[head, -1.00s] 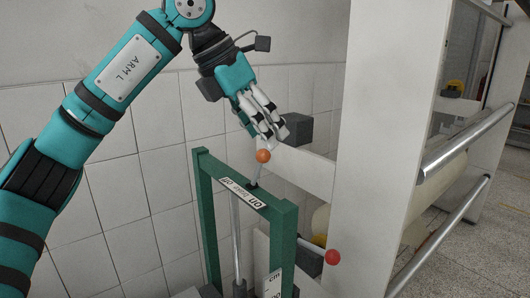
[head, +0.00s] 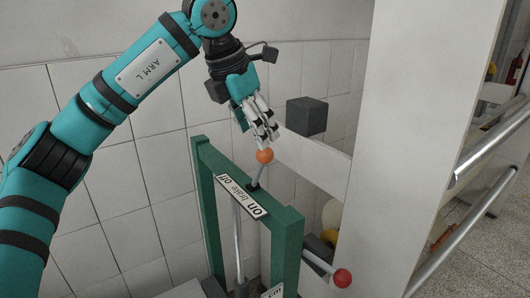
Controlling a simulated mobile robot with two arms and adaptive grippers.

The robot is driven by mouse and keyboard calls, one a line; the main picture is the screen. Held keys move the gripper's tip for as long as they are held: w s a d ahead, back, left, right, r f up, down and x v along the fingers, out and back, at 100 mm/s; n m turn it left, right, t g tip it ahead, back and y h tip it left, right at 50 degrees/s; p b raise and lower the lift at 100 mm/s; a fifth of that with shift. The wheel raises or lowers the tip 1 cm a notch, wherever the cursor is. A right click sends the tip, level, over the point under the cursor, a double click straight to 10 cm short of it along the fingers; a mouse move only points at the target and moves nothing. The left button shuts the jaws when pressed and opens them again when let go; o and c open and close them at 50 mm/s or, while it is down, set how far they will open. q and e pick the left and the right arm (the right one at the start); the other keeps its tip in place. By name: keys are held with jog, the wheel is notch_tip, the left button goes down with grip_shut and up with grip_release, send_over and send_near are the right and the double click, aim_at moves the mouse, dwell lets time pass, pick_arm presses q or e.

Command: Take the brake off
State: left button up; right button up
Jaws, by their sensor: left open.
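The brake lever has an orange ball knob (head: 264,155) on a thin grey rod rising from the top of a green frame (head: 288,222). A white label (head: 241,196) on the frame reads "off", "brake" and "on", with "on" at the nearer right end. The rod comes up behind the label, nearer its "on" end. My left gripper (head: 264,138) is open, pointing down just above the orange knob. Its fingertips overlap the knob's upper edge in the picture; I cannot tell whether they touch. My right gripper is out of view.
A red ball knob (head: 342,278) on a second rod sticks out low at the right of the frame. A dark grey box (head: 307,116) is behind my gripper. A tall white panel (head: 408,130) and metal rails (head: 492,140) stand at the right. A tiled wall is behind.

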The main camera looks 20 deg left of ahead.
aim_at(265, 152)
pick_arm(q)
jog(key=p+x, duration=0.1)
jog(key=x, duration=0.4)
jog(key=shift+x, duration=0.95)
jog(key=shift+w+d+f, duration=0.1)
jog(key=shift+w+f, duration=0.1)
jog(key=shift+f, duration=0.2)
grip_shut()
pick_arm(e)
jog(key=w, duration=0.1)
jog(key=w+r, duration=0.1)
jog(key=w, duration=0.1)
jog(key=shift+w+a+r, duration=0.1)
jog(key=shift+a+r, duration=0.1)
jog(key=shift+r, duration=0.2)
